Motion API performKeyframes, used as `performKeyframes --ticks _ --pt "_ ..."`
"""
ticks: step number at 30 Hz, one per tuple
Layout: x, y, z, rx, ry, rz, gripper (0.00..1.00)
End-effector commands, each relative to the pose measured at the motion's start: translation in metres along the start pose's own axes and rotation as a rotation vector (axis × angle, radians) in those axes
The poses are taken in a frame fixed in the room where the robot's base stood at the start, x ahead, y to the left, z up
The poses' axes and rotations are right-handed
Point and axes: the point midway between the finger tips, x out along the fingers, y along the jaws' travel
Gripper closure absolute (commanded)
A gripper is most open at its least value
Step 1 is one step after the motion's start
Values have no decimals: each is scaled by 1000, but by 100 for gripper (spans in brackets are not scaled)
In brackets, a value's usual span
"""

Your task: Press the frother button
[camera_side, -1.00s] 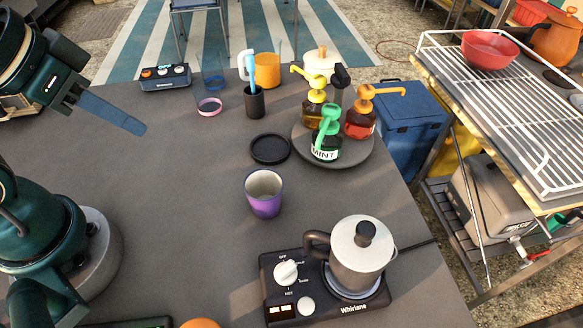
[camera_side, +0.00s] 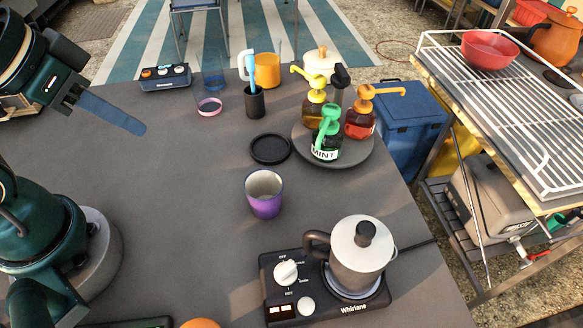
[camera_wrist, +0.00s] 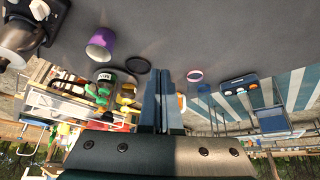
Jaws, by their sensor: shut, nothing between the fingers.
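The frother, a black base labelled Whirlane (camera_side: 340,306) with a silver jug (camera_side: 360,250) on it, stands at the front of the table in the side view. The base has a white dial (camera_side: 286,272) and a round pale button (camera_side: 306,306) left of the jug. The jug, black-handled and lidded, also shows at the upper left edge of the wrist view (camera_wrist: 20,36); the button cannot be made out there. My gripper (camera_side: 141,128) is raised at the upper left, far from the frother. Its blue fingers (camera_wrist: 167,73) are shut and empty.
A purple cup (camera_side: 264,200) stands behind the frother, with a black lid (camera_side: 270,149) beyond it. Pump bottles stand on a round tray (camera_side: 360,157). The table between my gripper and the cup is clear.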

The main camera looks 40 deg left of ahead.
Motion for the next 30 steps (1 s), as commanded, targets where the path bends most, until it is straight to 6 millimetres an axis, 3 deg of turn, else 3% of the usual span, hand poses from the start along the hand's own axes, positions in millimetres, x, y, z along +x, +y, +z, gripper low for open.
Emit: performKeyframes --ticks 16,19,26,30 --pt "0 0 0 9 3 0 100" --pt "0 -4 -10 60 51 -23 100" --pt "-11 -37 -78 444 318 -251 100" --pt "-24 -32 -127 799 479 -381 100"
